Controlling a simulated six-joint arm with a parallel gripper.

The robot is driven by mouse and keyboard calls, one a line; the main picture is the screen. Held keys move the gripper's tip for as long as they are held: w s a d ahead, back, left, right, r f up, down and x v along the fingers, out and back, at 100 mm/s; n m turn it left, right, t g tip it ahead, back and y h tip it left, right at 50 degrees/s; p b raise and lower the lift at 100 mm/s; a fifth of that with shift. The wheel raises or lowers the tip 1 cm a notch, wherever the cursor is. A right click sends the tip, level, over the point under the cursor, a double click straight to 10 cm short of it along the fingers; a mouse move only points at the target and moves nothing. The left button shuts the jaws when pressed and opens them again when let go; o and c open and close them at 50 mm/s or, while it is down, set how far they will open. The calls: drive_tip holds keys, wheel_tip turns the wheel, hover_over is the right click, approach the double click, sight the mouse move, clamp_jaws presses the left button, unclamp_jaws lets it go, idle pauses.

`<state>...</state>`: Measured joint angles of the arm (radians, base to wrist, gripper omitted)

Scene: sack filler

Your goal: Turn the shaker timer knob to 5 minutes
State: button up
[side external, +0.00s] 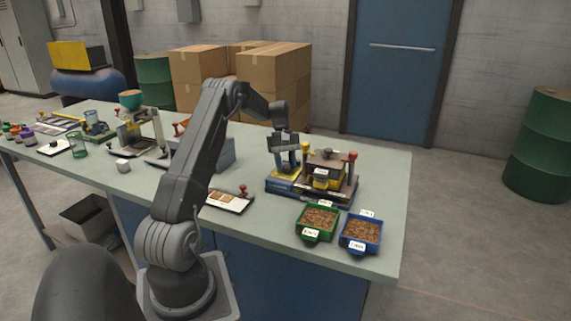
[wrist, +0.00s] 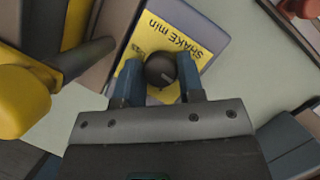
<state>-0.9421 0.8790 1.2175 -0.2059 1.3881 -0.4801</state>
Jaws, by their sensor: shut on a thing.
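The shaker timer knob (wrist: 160,71) is a dark round knob with a pale pointer line, in the middle of the wrist view. It sits on a yellow label (wrist: 184,42) reading "SHAKE min"; the label's scale marks are mostly hidden or too small to read. My gripper (wrist: 159,80) is shut on the knob, one blue-grey finger on each side. In the side view my gripper (side external: 286,168) is at the left end of the shaker (side external: 330,192), and the knob is hidden there.
A green tray (side external: 317,237) and a blue tray (side external: 345,246) of brown pellets stand in front of the shaker. A red-knobbed post (side external: 351,168) rises on its right side. A yellow part (wrist: 20,100) is close on the left in the wrist view. The table's right end is clear.

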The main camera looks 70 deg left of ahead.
drive_tip(key=m+g, duration=0.1)
drive_tip(key=m, duration=0.2)
drive_tip(key=shift+w+m+y, duration=0.1)
drive_tip(key=shift+m+y, duration=0.2)
drive_tip(key=shift+m, duration=0.1)
drive_tip(key=o, duration=0.9)
drive_tip(key=v, duration=1.2)
drive_tip(key=shift+w, duration=0.15)
